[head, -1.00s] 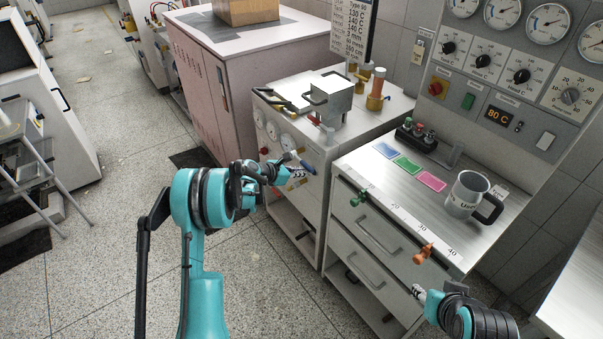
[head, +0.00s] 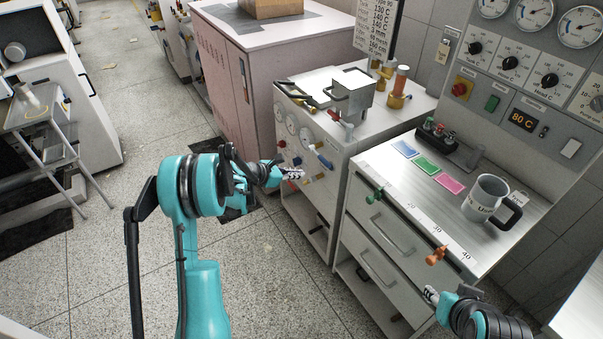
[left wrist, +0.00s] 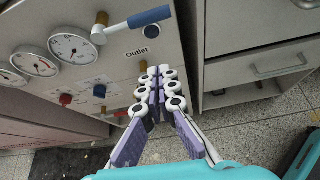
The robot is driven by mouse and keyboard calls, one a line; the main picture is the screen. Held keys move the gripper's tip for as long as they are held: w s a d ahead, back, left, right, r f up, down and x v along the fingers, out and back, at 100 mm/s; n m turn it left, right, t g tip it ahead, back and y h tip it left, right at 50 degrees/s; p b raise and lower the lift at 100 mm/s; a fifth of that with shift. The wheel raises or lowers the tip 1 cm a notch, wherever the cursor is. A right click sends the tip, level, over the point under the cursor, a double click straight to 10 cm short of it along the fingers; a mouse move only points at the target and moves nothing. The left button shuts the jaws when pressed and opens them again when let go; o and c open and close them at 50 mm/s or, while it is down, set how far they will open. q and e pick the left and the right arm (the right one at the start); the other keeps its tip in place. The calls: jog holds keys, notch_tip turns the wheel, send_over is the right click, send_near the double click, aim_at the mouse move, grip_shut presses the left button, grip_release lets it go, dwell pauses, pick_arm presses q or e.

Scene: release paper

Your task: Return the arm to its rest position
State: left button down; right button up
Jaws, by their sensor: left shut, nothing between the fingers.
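My left gripper (head: 292,173) shows in the head view in front of the white cabinet with gauges, and it is shut and empty. In the left wrist view its fingers (left wrist: 160,90) lie together with nothing between them, below a blue-handled valve (left wrist: 150,17) marked "Outlet". The fingertips appear apart from the cabinet (left wrist: 120,70). My left arm (head: 203,270) is bent and rises from the bottom of the head view. My right gripper (head: 431,295) is at the lower right of the head view, by the drawer cabinet's front. It is small there, and its jaw state is unclear.
The drawer cabinet (head: 385,175) carries a mug (head: 484,197) and blue, green and pink cards. Green (head: 376,196) and orange (head: 437,255) valves stick out at its front edge. A metal box (head: 350,95) stands on the gauge cabinet. Open floor lies left of my arm.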

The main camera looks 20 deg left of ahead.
dwell(0.4)
pick_arm(q)
jog(key=s+d+r+m+g+y, duration=0.1)
jog(key=s+d+r+m+y, duration=0.1)
jog(key=s+d+r+m, duration=0.4)
jog(key=s+d+r+m+g+y, duration=0.1)
jog(key=s+d+r+m, duration=0.3)
jog(key=s+r+m, duration=0.4)
jog(key=s+f+m+y, duration=0.1)
jog(key=s+m+y, duration=0.2)
jog(key=s+m, duration=1)
jog(key=s, duration=0.8)
jog(key=shift+s+d+m+y, duration=0.2)
jog(key=shift+d+m+y, duration=0.15)
jog(key=shift+m+y, duration=0.05)
